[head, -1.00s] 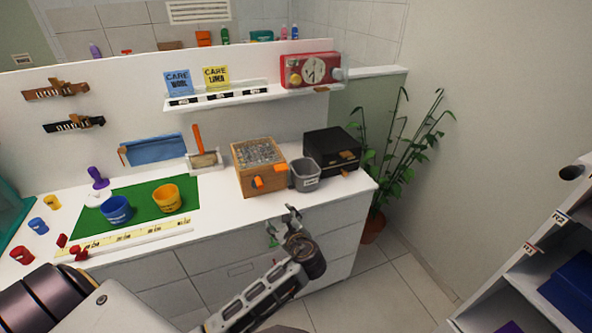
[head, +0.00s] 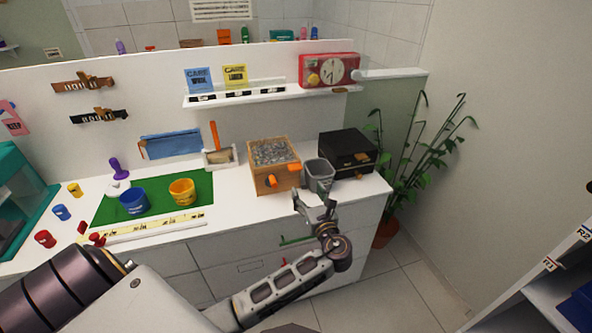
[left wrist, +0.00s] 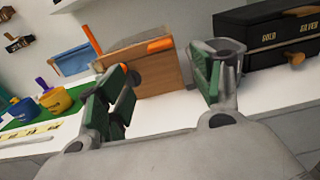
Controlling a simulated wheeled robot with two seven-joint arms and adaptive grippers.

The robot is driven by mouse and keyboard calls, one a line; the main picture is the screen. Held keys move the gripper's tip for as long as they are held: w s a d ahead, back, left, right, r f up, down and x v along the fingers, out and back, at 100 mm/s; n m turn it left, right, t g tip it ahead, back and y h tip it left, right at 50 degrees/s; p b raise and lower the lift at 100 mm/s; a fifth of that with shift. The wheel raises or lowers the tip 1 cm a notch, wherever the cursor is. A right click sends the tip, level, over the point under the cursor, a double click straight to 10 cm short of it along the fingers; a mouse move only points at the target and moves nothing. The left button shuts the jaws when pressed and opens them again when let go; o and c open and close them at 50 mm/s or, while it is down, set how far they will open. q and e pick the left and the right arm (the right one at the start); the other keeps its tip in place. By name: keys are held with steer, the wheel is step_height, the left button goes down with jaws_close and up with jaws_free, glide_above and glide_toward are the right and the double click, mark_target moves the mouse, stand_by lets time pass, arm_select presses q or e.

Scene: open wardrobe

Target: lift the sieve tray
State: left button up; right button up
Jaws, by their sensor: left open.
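A wooden box (head: 274,180) stands on the white counter. Grey, gravel-like material fills its top, and I take this top (head: 273,152) to be the sieve tray. Orange handles (head: 271,180) stick out from its front and right side. The left wrist view shows the box's wooden face (left wrist: 155,75) and an orange handle (left wrist: 159,44) beyond the fingers. My left gripper (head: 315,203) is open and empty, at the counter's front edge, below and right of the box and apart from it. Its green-padded fingers (left wrist: 160,88) are spread wide. My right gripper is not in view.
A grey cup (head: 319,176) stands close right of the box, just beyond my left gripper. A black gold-and-silver box (head: 347,152) is farther right. Left are a green mat (head: 105,213) with blue and yellow buckets and an orange-handled brush (head: 214,136).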

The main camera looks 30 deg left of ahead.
mark_target(296, 168)
arm_select(q)
steer(key=shift+w+a, duration=0.1)
steer(key=shift+a, duration=0.05)
steer(key=p+x, duration=0.1)
steer(key=x, duration=1.2)
steer(key=shift+w+a, duration=0.1)
steer(key=shift+w, duration=0.1)
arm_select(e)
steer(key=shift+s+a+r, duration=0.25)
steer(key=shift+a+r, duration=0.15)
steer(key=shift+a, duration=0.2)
arm_select(q)
steer(key=c, duration=1.5)
steer(key=shift+o, duration=0.2)
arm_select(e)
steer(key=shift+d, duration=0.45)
arm_select(q)
steer(key=shift+r, duration=0.1)
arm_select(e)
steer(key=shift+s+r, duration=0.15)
